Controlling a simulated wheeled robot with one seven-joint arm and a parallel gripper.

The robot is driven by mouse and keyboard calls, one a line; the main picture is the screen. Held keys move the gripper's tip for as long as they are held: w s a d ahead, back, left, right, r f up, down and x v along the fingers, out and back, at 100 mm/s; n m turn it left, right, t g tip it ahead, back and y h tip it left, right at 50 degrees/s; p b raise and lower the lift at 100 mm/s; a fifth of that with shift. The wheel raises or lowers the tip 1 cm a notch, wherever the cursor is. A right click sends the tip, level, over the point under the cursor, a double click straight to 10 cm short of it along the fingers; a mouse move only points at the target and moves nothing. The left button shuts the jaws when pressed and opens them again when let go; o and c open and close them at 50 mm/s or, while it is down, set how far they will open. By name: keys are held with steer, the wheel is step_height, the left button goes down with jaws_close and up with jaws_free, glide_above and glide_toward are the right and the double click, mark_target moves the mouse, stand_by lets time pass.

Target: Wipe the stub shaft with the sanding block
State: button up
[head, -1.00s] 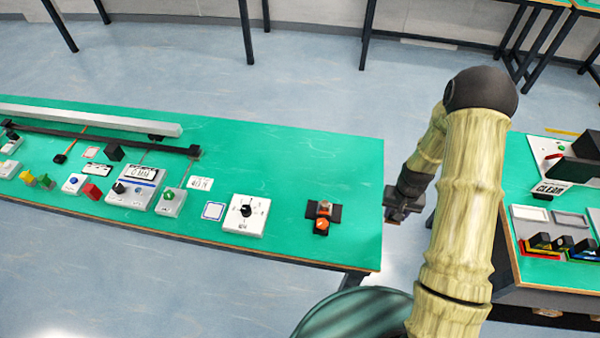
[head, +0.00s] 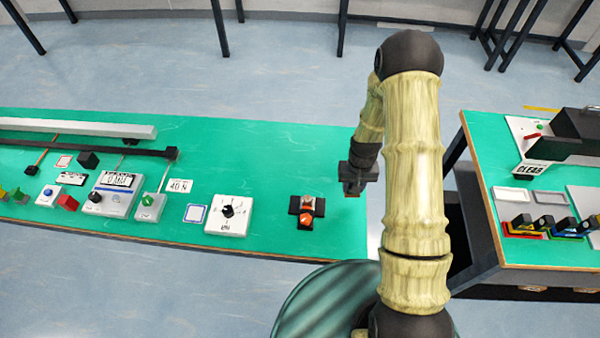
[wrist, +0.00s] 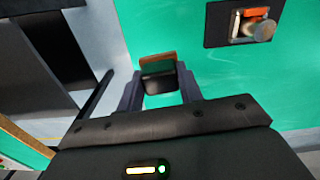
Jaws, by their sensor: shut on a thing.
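My gripper (head: 353,190) is above the right end of the green table, to the right of the stub shaft. In the wrist view my gripper (wrist: 160,92) is shut on the sanding block (wrist: 158,84), a small black block with a brown face at its far side. The stub shaft (wrist: 263,30) is a short metal cylinder by an orange part on a dark plate, at the upper right of the wrist view and apart from the block. In the head view the stub shaft (head: 307,201) is small, on its dark mount near the table's right end.
The green table (head: 270,160) carries a white dial box (head: 228,214), small control boxes and a long rail to the left. A second table (head: 500,240) with trays and dark-topped pieces stands at the right, across a gap. Green surface around the mount is clear.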

steer(key=a+r+n+p, duration=0.2)
steer(key=a+r+n, duration=0.1)
steer(key=a, duration=0.5)
steer(key=s+a+r+n+p, duration=0.1)
steer(key=a+r+n+p, duration=0.2)
steer(key=a, duration=0.5)
steer(key=shift+s+a+r+n, duration=0.35)
steer(key=shift+r+n, duration=0.45)
steer(key=shift+n, duration=0.3)
steer(key=shift+w, duration=0.1)
